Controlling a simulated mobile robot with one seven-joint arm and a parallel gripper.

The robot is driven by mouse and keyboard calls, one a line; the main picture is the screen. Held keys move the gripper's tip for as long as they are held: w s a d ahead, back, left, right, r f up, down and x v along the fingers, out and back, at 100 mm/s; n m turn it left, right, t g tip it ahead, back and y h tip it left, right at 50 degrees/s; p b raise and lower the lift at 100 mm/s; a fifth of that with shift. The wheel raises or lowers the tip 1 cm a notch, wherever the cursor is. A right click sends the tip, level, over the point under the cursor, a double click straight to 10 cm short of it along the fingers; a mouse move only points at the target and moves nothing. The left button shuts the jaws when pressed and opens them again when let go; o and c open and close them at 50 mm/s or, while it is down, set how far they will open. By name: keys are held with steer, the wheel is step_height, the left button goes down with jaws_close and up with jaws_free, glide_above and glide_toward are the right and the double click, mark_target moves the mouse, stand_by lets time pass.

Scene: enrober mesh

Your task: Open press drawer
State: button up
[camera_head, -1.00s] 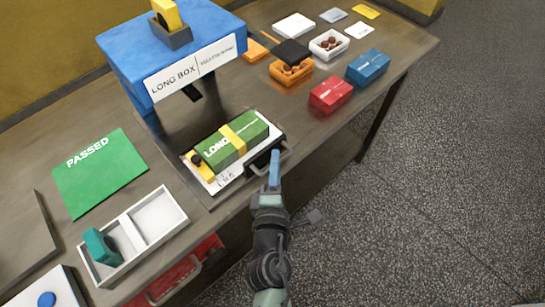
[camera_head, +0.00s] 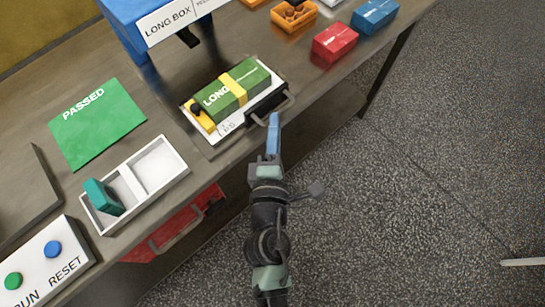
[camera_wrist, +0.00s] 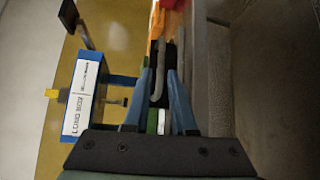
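The press (camera_head: 128,22) is blue with a LONG BOX label, cut off at the top of the head view. In front of it is its drawer, a white tray (camera_head: 234,130) with a dark grey handle (camera_head: 289,97). A green box with a yellow band (camera_head: 232,88) lies on the tray. My gripper (camera_head: 273,120) has blue fingers and points at the handle from the table's front side. In the wrist view my gripper (camera_wrist: 162,78) is open, with the grey handle bar (camera_wrist: 158,88) showing between its fingers. Whether they touch it I cannot tell.
A white divided tray (camera_head: 180,177) with a teal block (camera_head: 103,197) stands left of the drawer, near a green PASSED mat (camera_head: 97,122). A red front with a handle (camera_head: 175,226) is below the tabletop. A button panel (camera_head: 42,262) is lower left.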

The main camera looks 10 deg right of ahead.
steer(key=b+v, duration=0.2)
steer(key=v, duration=0.6)
steer(key=shift+s, duration=0.2)
